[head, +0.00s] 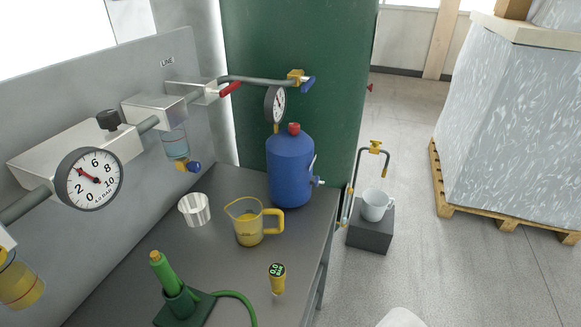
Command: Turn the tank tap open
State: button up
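A large dark green tank (240,60) stands behind the bench. A grey pipe runs across its front to a brass valve (296,75) with a blue lever (308,84). A blue canister (290,170) with a red cap stands on the bench in front of the tank, with a small blue-ended tap (319,182) low on its right side. Beyond the bench's right edge, a brass-topped tap (376,147) has a spout bending down above a white mug (375,204). I cannot tell which tap is the tank tap.
A yellow jug (248,228), a fluted white cup (194,210), a green tool (170,275) with a hose and a yellow gauge (277,278) stand on the bench (225,275). A red lever (230,89) sits on the pipe.

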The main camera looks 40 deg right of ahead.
aim_at(293, 128)
jog(key=i+l+z, duration=0.1)
jog(key=l+z, duration=0.3)
jog(key=i+l+z, duration=0.1)
jog(key=z, duration=0.35)
jog(key=i+l+z, duration=0.15)
jog(key=l+z, duration=0.25)
jog(key=j, duration=0.1)
